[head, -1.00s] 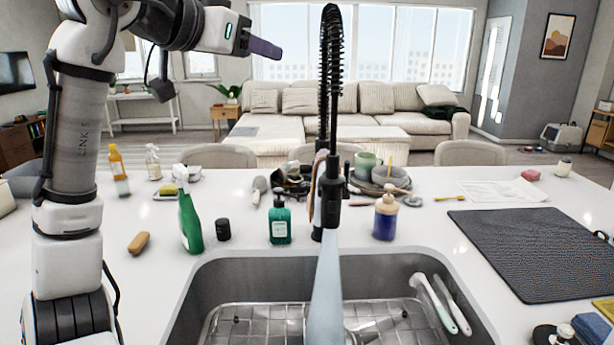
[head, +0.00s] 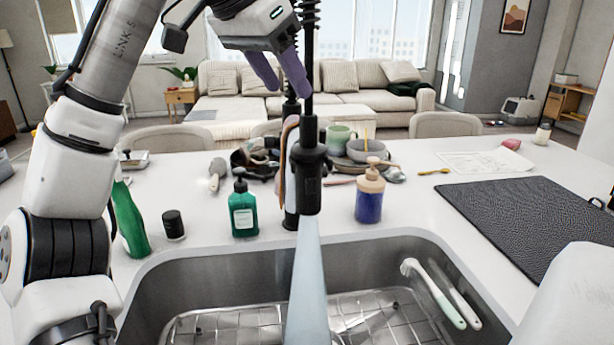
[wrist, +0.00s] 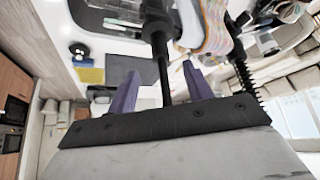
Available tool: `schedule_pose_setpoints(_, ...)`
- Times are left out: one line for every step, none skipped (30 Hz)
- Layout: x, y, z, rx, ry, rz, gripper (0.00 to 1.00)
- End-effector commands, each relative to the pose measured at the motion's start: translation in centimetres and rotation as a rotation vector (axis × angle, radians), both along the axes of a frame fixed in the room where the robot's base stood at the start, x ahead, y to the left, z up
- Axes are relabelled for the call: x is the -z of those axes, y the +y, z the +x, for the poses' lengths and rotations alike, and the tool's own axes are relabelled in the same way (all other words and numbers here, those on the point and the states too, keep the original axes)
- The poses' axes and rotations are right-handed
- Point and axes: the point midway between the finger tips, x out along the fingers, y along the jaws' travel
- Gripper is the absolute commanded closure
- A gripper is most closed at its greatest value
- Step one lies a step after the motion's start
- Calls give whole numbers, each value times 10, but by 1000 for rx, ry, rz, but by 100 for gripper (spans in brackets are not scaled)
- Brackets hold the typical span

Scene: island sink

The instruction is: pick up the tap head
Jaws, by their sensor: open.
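The black tap head (head: 309,170) hangs upright over the sink, with a pale stream of water (head: 306,285) running from it. My gripper (head: 289,90), with two purple fingers, is open and empty, above and slightly left of the tap head. In the wrist view my open fingers (wrist: 160,70) point towards the tap, and the thin black stem above the head shows between them. The tap head (wrist: 155,22) lies beyond the fingertips there. I cannot tell whether a finger touches the stem.
The coiled spring hose (wrist: 243,72) runs beside the right finger in the wrist view. A green soap bottle (head: 243,210) and a blue pump bottle (head: 370,195) flank the tap. The sink (head: 215,280) holds a wire rack. A dark mat (head: 540,220) lies at right.

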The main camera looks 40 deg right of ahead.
Motion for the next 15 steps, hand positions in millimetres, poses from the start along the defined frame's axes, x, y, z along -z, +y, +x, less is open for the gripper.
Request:
schedule_pose_setpoints(11, -7, 0, 6, 3, 1, 49)
schedule_pose_setpoints(16, -10, 0, 4, 3, 0, 49)
schedule_pose_setpoints(22, -14, 0, 5, 4, 0, 49)
schedule_pose_setpoints(26, -17, 0, 4, 2, 0, 49)
schedule_pose_setpoints(30, -19, 1, 4, 3, 0, 49)
schedule_pose_setpoints(34, -22, 1, 4, 2, 0, 49)
schedule_pose_setpoints(37, -24, 1, 2, 1, -1, 49)
schedule_pose_setpoints(39, -26, 1, 2, 1, -1, 49)
schedule_pose_setpoints(41, -27, 1, 2, 2, -1, 49)
schedule_pose_setpoints(42, -28, 1, 1, 2, -1, 49)
schedule_pose_setpoints(43, -29, 1, 1, 2, -1, 49)
schedule_pose_setpoints(45, -30, 1, 1, 1, -1, 49)
schedule_pose_setpoints(47, -32, 1, 1, 1, -1, 49)
schedule_pose_setpoints(49, -34, 1, 1, 2, -1, 49)
schedule_pose_setpoints(53, -38, 1, 3, 3, -1, 49)
